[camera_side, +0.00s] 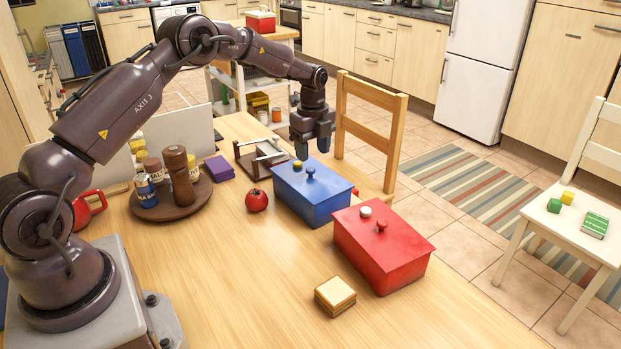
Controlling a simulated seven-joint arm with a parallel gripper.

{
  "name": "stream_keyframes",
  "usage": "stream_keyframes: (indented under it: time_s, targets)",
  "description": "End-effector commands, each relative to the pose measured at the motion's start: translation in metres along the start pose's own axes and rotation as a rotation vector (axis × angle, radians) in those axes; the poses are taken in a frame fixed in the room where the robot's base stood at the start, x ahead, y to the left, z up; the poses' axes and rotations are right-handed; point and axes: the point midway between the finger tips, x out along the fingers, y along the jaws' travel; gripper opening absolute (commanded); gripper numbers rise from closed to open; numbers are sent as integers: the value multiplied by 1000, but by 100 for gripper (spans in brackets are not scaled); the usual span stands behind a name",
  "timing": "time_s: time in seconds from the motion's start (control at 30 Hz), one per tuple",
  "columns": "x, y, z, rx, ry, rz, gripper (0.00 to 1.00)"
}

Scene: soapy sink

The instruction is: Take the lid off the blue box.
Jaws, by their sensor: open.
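The blue box (316,208) stands on the wooden table, with its blue lid (325,187) on top. A blue knob (310,172) rises from the middle of the lid, and a small yellow thing (297,164) sits near the lid's back left edge. My gripper (312,152) is open and empty, pointing down above the back part of the lid. Whether its fingertips touch the lid or the knob I cannot tell.
A red box (383,264) with a lid stands close to the right. A tomato (257,200), bread slices (335,293) and a round tray (184,210) with jars are on the table. A chair (378,97) stands behind the blue box.

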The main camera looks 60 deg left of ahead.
Motion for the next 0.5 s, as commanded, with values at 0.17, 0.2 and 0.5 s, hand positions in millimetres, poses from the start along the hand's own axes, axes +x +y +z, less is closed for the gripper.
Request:
stream_keyframes:
  time_s: [0.17, 0.2, 0.5]
  targets:
    - [22, 3, 2, -1, 1, 3, 54]
    - [28, 4, 3, 0, 1, 3, 54]
    - [52, 4, 4, 0, 0, -1, 54]
